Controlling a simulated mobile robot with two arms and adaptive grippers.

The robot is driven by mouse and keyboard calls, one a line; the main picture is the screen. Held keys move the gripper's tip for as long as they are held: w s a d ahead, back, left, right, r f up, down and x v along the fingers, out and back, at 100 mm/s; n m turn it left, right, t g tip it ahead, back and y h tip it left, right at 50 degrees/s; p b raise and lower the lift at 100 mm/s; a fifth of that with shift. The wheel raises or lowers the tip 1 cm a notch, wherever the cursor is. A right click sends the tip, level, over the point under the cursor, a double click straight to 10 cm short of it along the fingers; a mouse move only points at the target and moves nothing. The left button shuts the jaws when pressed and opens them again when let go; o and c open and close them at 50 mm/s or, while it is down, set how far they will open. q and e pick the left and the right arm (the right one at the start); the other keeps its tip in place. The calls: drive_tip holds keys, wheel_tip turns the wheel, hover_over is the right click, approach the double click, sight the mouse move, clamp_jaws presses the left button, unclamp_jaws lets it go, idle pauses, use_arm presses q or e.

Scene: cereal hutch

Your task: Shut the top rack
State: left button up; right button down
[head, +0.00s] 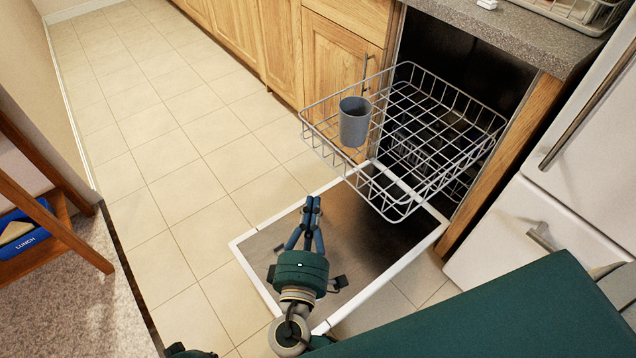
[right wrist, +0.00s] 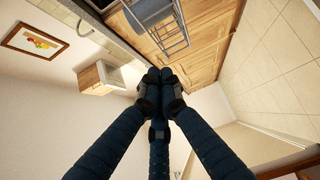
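The top rack (head: 448,131) is a grey wire basket pulled well out of the dishwasher cavity (head: 440,48), over its lowered door (head: 262,250). A grey cup (head: 354,122) is in the rack near its front left corner. My right gripper (head: 312,204) is over the open door, in front of the rack and apart from it. Its dark blue fingers are together with nothing between them. In the right wrist view the closed fingertips (right wrist: 164,76) point toward the rack (right wrist: 158,22), which shows at the top.
Wooden cabinets (head: 238,32) and a grey counter (head: 520,36) run along the back. A white fridge (head: 580,160) stands close on the right. A wooden shelf with a blue lunch box (head: 22,238) is at the left. The tiled floor (head: 165,150) left of the door is clear.

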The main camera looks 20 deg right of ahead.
approach(334, 149)
drive_tip(key=w+a, duration=0.2)
drive_tip(key=w, duration=0.1)
use_arm(q)
drive_tip(key=shift+s+f+p, duration=0.2)
drive_tip(key=shift+f+p, duration=0.1)
drive_tip(key=shift+f, duration=0.35)
drive_tip(key=shift+s+f+p, duration=0.2)
drive_tip(key=shift+f+p, duration=0.05)
drive_tip(key=shift+f, duration=0.4)
use_arm(e)
drive_tip(key=shift+w+d+f, duration=0.1)
drive_tip(key=shift+w+d, duration=0.2)
drive_tip(key=shift+d, duration=0.4)
drive_tip(key=shift+w+d+r, duration=0.1)
drive_tip(key=shift+w+d, duration=0.15)
drive_tip(key=shift+d, duration=0.45)
drive_tip(key=shift+w+d+f, duration=0.1)
drive_tip(key=shift+w+d, duration=0.2)
drive_tip(key=shift+d, duration=0.4)
drive_tip(key=shift+d, duration=0.1)
